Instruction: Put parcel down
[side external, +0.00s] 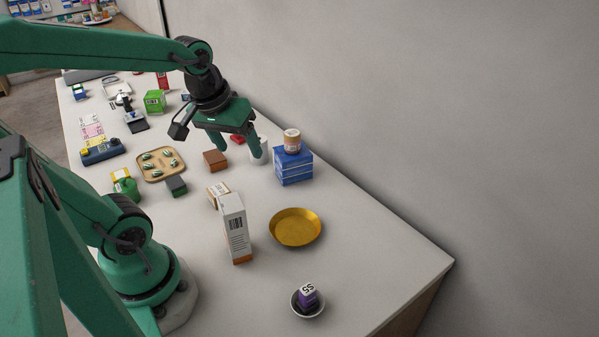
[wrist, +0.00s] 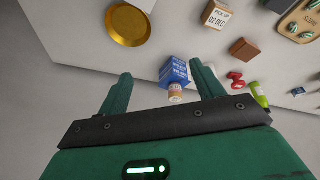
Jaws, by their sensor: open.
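My gripper (side external: 238,149) is open and empty above the table, beyond the middle of the counter. Its two fingers point down, spread apart; in the wrist view they show at left and right (wrist: 160,73). A small brown box (side external: 215,160) lies on the counter, below and left of the fingers; it also shows in the wrist view (wrist: 244,50). A tan box with a white label reading "PICK UP 02 DEC" (wrist: 217,14) stands on the counter, partly behind a tall white carton in the side view (side external: 217,191). Which box is the parcel I cannot tell.
Blue stacked boxes (side external: 294,167) with a brown-capped jar (side external: 292,142) on top stand right of my gripper. A gold dish (side external: 295,227), a tall white carton (side external: 235,228), and a bowl with a purple block (side external: 307,298) are nearer. A wooden tray (side external: 161,165) lies left.

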